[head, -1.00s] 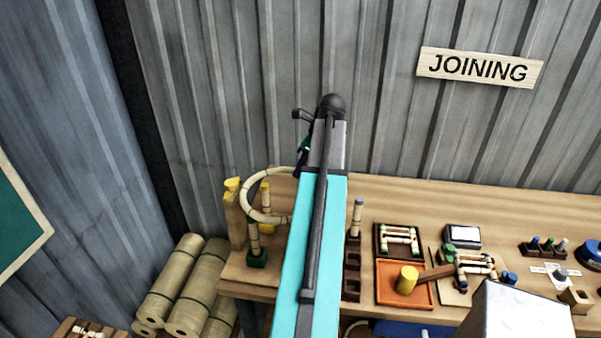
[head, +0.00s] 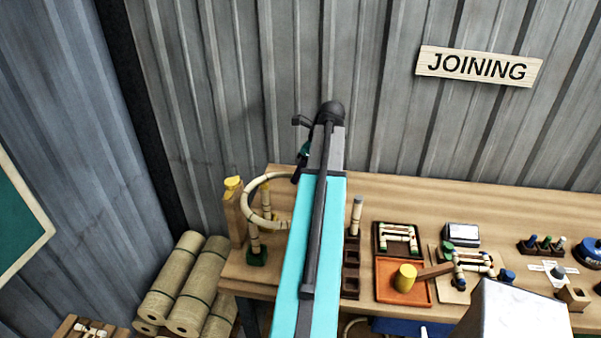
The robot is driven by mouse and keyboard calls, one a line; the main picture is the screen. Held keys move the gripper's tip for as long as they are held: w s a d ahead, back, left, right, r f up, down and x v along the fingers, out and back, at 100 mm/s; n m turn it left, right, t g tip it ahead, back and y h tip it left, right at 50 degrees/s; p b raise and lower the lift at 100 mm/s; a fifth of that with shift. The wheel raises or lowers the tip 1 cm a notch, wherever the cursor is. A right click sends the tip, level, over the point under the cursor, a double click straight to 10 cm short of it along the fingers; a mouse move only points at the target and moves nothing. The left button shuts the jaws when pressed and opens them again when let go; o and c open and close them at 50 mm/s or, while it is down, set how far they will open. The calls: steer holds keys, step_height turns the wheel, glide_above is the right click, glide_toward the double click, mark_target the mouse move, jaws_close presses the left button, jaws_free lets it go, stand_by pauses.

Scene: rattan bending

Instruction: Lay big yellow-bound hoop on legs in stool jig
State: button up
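The pale rattan hoop (head: 244,203) shows at the left end of the bench, around the tops of the upright legs. Its right side is hidden behind my arm. I cannot tell whether the hoop touches the legs. A dark part of my gripper (head: 299,170) shows at the arm's left edge, close to the hoop. Its fingers and the hoop's yellow binding are not clearly visible.
A wooden post with a yellow top (head: 233,184) stands left of the hoop. Right of my arm are a dark block rack (head: 351,284), an orange tray (head: 388,292) with a yellow-headed mallet (head: 405,277), and a framed rattan piece (head: 381,250). The back of the bench is clear.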

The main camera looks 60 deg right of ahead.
steer(key=b+v, duration=0.4)
steer(key=v, duration=0.8)
steer(key=shift+b, duration=0.35)
stand_by(0.9)
